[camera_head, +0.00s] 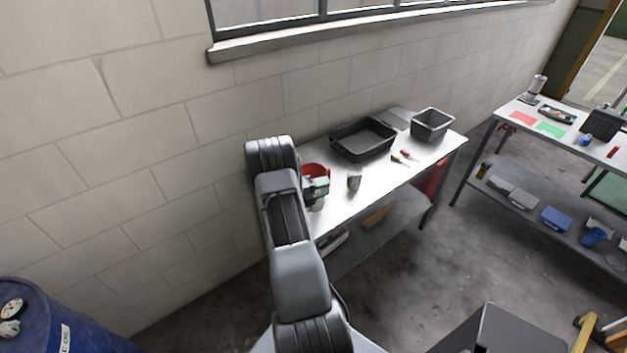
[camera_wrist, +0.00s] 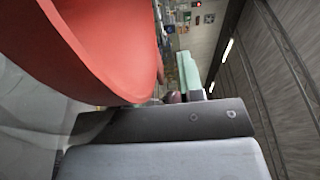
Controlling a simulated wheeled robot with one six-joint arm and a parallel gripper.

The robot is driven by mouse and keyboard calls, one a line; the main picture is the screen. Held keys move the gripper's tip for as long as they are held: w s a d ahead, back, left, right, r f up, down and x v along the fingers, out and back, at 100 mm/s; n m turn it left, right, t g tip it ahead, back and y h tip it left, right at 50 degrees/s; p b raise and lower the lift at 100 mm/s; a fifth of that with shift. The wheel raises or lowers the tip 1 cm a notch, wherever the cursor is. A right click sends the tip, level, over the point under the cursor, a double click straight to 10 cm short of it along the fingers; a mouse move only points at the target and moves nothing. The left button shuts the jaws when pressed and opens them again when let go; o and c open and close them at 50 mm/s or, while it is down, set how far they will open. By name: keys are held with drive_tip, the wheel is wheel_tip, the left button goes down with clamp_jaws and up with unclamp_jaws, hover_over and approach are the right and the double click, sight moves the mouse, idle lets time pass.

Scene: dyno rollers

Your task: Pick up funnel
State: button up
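The red funnel (camera_head: 316,169) is at the near left end of the workbench, partly hidden by my arm and gripper. My gripper (camera_head: 318,188) is right at it, in front of its lower part. In the wrist view the funnel's wide red rim (camera_wrist: 100,45) fills the upper left, very close to the camera. A dark finger plate of my gripper (camera_wrist: 165,120) lies just below the rim. The other finger cannot be made out, so whether the fingers are closed on the funnel is unclear.
On the bench (camera_head: 340,206) are a dark metal cup (camera_head: 354,180), a black tray (camera_head: 362,139), a grey bin (camera_head: 432,125) and small screwdrivers (camera_head: 406,155). The block wall (camera_head: 150,130) stands close behind. A second table (camera_head: 548,125) is at right, a blue barrel (camera_head: 60,322) at lower left.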

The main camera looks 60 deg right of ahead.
drive_tip(key=shift+s+d, duration=0.15)
drive_tip(key=shift+d, duration=0.1)
drive_tip(key=shift+c, duration=0.2)
clamp_jaws()
idle(0.3)
